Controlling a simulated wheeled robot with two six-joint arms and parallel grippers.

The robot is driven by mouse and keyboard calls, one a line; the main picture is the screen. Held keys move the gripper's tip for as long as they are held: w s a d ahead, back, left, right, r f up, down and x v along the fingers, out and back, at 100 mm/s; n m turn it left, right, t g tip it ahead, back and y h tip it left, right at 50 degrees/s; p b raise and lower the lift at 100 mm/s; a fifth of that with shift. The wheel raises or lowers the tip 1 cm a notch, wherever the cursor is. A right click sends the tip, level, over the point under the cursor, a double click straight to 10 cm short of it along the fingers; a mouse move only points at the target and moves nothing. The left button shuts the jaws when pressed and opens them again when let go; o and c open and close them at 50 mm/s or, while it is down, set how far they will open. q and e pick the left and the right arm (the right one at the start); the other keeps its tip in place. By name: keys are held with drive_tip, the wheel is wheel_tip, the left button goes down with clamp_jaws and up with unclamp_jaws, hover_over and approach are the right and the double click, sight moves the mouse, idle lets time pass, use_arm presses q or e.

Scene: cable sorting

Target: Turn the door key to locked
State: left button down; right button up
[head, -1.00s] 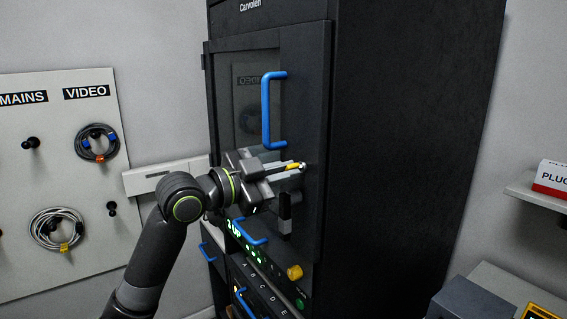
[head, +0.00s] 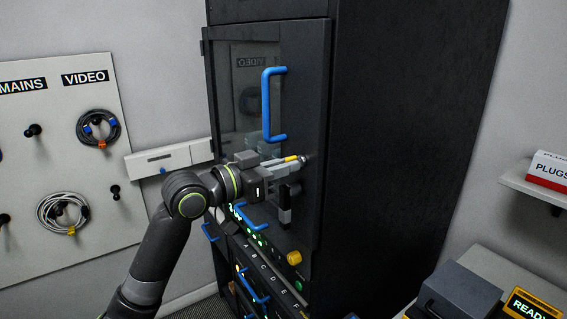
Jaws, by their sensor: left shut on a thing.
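The black cabinet door (head: 304,110) has a blue vertical handle (head: 267,105) and is closed or nearly so. The door key (head: 290,159), with a yellow part, is at the lock below that handle. My left gripper (head: 289,162) is shut on the key, its fingers pointing right toward the door face. The gripper hides part of the key, so its exact turn angle cannot be read. A dark block-shaped latch (head: 285,203) hangs on the door just below the gripper. My right gripper is not in view.
A pegboard (head: 70,185) with coiled cables stands at left. A shelf with a plugs box (head: 552,170) and a device with a lit display (head: 527,306) are at right.

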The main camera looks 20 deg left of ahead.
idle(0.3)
use_arm(q)
drive_tip(key=c, duration=1.5)
unclamp_jaws()
drive_tip(key=shift+s, duration=0.1)
drive_tip(key=shift+p+v, duration=4)
drive_tip(key=shift+v, duration=4.6)
drive_tip(key=shift+a+f, duration=0.1)
drive_tip(key=shift+a, duration=0.05)
